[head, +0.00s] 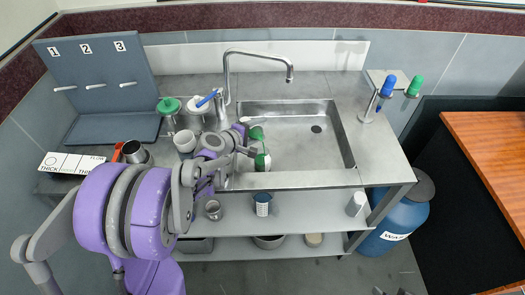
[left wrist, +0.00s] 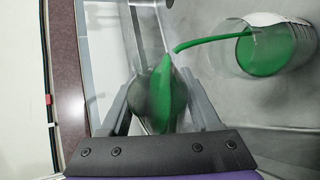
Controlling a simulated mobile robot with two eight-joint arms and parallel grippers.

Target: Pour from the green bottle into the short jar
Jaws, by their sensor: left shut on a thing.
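My left gripper (head: 250,142) is shut on the green bottle (head: 257,132) over the near left part of the sink. In the left wrist view the bottle (left wrist: 170,95) sits between the two fingers and is tilted. A thin green stream (left wrist: 205,42) runs from its mouth into the short jar (left wrist: 272,48). The clear jar holds green liquid. In the head view the jar (head: 262,161) is at the sink's front left, close to the gripper, which partly hides this area. Small dark parts at the bottom edge of the head view may be my right gripper (head: 392,292), mostly cut off.
The steel sink (head: 345,150) has a tall faucet (head: 228,80) behind it. A green-lidded jar (head: 170,112) and a white cup (head: 185,141) stand left of the sink. A numbered peg board (head: 95,70) is at the back left. The sink's right part is clear.

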